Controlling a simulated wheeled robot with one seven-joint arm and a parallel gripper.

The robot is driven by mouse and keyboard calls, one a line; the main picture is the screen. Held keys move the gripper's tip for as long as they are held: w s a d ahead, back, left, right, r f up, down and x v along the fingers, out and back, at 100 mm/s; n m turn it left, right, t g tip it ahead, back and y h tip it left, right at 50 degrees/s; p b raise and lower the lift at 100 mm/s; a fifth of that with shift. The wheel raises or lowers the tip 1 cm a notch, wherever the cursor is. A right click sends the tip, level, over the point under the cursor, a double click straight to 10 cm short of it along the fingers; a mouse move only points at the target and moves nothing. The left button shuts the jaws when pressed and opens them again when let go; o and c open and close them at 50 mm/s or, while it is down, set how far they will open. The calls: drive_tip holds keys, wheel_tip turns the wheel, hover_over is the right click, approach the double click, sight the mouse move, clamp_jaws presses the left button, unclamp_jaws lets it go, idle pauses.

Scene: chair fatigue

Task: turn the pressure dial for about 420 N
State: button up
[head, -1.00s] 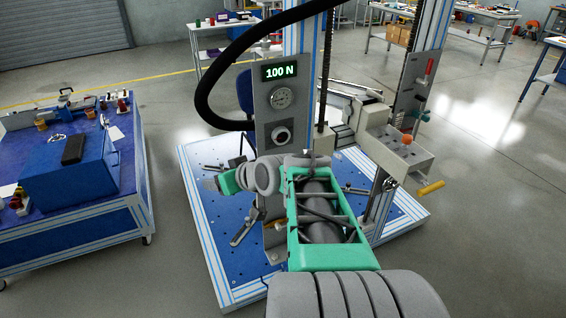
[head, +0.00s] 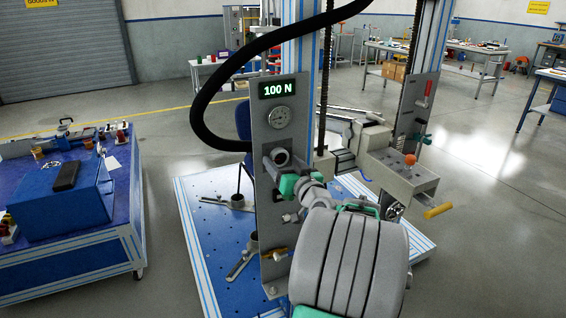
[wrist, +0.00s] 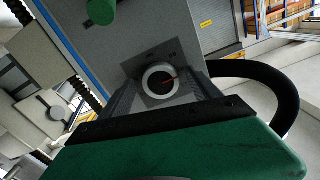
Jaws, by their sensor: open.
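The pressure dial (head: 279,155) is a round dark knob with a pale ring on the grey control panel (head: 262,201). The green display (head: 279,89) above it reads 100 N. My gripper (head: 274,167) is in front of the panel at the dial, partly hidden by my own wrist. It is open, with a dark finger on each side of the dial in the wrist view. I cannot tell whether the fingers touch it.
A round gauge (head: 279,117) sits between display and dial. A thick black hose (head: 199,107) loops left of the panel. A grey box with an orange knob (head: 409,160) stands to the right.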

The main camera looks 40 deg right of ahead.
drive_tip(key=shift+c, duration=0.3)
drive_tip(key=c, duration=1.3)
